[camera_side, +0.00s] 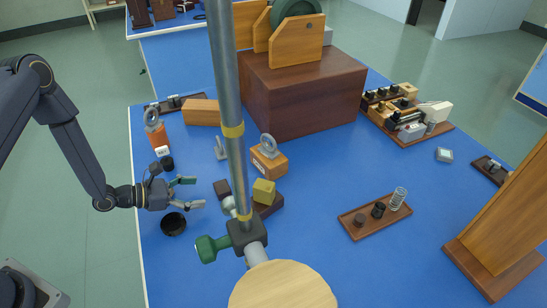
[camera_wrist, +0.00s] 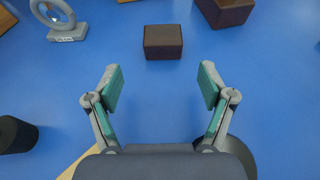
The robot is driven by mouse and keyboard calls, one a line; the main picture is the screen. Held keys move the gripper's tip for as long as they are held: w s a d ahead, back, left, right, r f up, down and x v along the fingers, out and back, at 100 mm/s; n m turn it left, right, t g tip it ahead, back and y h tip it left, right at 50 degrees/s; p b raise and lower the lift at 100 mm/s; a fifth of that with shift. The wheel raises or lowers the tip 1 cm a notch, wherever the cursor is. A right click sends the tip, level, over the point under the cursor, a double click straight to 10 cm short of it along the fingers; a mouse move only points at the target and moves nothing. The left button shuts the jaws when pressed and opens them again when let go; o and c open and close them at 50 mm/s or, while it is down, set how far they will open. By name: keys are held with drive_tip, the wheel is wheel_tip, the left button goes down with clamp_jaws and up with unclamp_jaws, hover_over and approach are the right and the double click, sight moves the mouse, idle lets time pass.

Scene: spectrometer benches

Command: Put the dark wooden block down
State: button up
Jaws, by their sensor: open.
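The dark wooden block (camera_wrist: 163,42) lies on the blue bench top (camera_wrist: 140,85), ahead of my gripper (camera_wrist: 157,85) in the wrist view. It sits beyond the fingertips, roughly centred between them, and the fingers do not touch it. In the side view the block (camera_side: 222,187) is just right of my gripper (camera_side: 190,192), partly behind the metal pole. My gripper's two green-padded fingers are spread apart with nothing between them. It points to the right, low over the bench.
A dark stand (camera_side: 268,206) bears a yellow block (camera_side: 264,191) beside the dark block. A black bowl (camera_side: 173,224) and a black cylinder (camera_side: 167,162) flank my gripper. A grey ring holder (camera_wrist: 62,30) stands at the wrist view's upper left. The metal pole (camera_side: 231,100) crosses the side view.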

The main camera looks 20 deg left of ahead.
drive_tip(key=x, duration=0.5)
drive_tip(key=shift+s, duration=0.2)
drive_tip(key=c, duration=1.2)
wheel_tip(320, 180, up, 10)
drive_tip(key=shift+c, duration=0.2)
wheel_tip(320, 180, up, 10)
hover_over(212, 197)
drive_tip(key=w+a, duration=0.2)
drive_tip(key=a, duration=0.2)
drive_tip(key=s+a+r+n+t+y, duration=0.3)
drive_tip(key=s+a+r+n+y, duration=0.1)
drive_tip(key=r, duration=0.5)
drive_tip(key=shift+s+a+n+y, duration=0.15)
drive_tip(key=shift+a+n+y, duration=0.45)
drive_tip(key=shift+a, duration=0.5)
